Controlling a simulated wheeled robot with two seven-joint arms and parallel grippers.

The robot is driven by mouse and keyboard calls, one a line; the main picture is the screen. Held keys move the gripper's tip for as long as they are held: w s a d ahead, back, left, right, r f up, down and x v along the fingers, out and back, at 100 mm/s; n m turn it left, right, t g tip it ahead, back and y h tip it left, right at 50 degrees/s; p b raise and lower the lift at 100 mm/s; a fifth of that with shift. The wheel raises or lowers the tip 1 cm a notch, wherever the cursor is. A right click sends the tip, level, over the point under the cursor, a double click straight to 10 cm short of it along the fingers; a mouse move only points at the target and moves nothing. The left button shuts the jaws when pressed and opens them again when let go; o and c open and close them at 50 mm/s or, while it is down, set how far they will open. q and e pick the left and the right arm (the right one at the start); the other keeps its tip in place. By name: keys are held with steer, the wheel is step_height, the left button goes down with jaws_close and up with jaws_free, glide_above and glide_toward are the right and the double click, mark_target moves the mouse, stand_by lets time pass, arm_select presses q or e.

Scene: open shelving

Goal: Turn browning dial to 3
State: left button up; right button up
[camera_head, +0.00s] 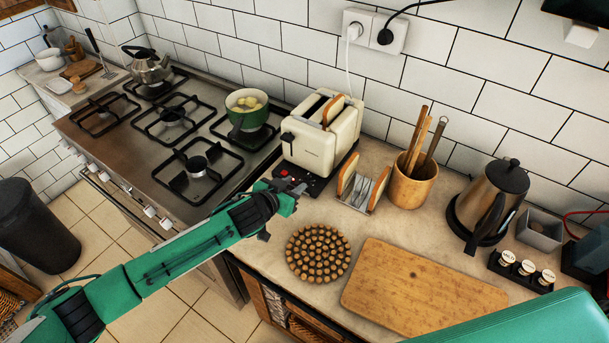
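A cream toaster (315,140) stands on the counter against the tiled wall, with a slice of bread showing in its top slot. Its dark lever (288,137) is on the front end. The finger opening is too small to read. My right gripper is out of view.
A toast rack (362,190) with bread and a wooden utensil cup (412,184) stand right of the toaster. A stove (170,125) with a green pot (247,112) is on the left. A round trivet (318,253), cutting board (425,288) and kettle (488,205) occupy the counter.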

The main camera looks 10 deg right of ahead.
mark_target(306, 177)
arm_select(q)
steer(key=shift+p+x, duration=0.35)
steer(key=shift+x, duration=2.9)
jaws_close()
